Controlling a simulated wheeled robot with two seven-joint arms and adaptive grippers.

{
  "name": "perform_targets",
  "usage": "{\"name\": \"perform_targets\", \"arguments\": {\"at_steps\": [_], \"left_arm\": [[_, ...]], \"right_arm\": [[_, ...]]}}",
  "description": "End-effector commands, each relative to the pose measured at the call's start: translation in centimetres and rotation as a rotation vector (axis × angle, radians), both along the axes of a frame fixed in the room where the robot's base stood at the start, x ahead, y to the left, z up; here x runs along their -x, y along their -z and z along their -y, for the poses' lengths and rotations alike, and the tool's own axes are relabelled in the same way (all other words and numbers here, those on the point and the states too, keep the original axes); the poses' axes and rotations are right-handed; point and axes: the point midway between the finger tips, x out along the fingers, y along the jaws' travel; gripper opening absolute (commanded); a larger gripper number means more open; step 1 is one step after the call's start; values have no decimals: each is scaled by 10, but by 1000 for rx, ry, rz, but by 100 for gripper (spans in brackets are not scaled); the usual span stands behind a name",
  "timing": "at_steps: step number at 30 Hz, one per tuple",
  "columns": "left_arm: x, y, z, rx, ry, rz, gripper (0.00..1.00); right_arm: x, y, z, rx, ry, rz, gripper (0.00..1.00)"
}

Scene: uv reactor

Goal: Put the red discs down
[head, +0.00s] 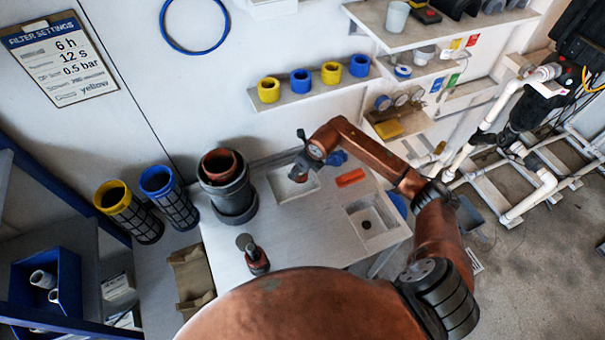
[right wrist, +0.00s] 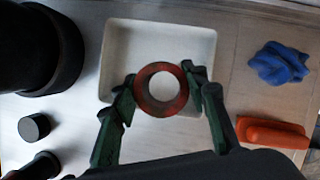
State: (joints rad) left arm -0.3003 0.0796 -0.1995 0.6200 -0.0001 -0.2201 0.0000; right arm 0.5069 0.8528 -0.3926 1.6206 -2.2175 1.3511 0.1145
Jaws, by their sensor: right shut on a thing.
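My right gripper (head: 299,168) is over the shallow white tray (head: 309,189) on the bench. In the right wrist view my right gripper (right wrist: 160,77) is shut on the red discs (right wrist: 144,98), seen from above as one red ring with a round hole. I cannot tell how many discs are stacked. The white tray (right wrist: 118,45) lies behind the ring, and its bare floor shows through the hole. The ring seems to be held above the tray; the exact gap is not clear. The discs are hard to make out in the head view. My left gripper is not in view.
A dark grey cylindrical housing (head: 233,200) stands left of the tray. A small dark-topped item (head: 257,262) stands at the front. The tray looks empty.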

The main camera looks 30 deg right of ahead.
Motion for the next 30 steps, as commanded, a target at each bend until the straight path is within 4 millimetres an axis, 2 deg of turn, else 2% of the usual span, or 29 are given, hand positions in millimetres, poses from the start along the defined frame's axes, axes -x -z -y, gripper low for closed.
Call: {"name": "perform_targets", "arguments": {"at_steps": [3,6,13,19,29,30], "left_arm": [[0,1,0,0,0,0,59],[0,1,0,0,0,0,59],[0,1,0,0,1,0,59],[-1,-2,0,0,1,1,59],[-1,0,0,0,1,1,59],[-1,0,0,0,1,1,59]], "right_arm": [[-10,19,12,-1,4,-1,17],[-16,28,18,-1,2,1,17],[-22,40,25,0,1,0,17],[-21,66,24,-3,1,0,17],[-22,71,24,1,-1,1,17],[-22,72,24,1,-1,1,41]]}}
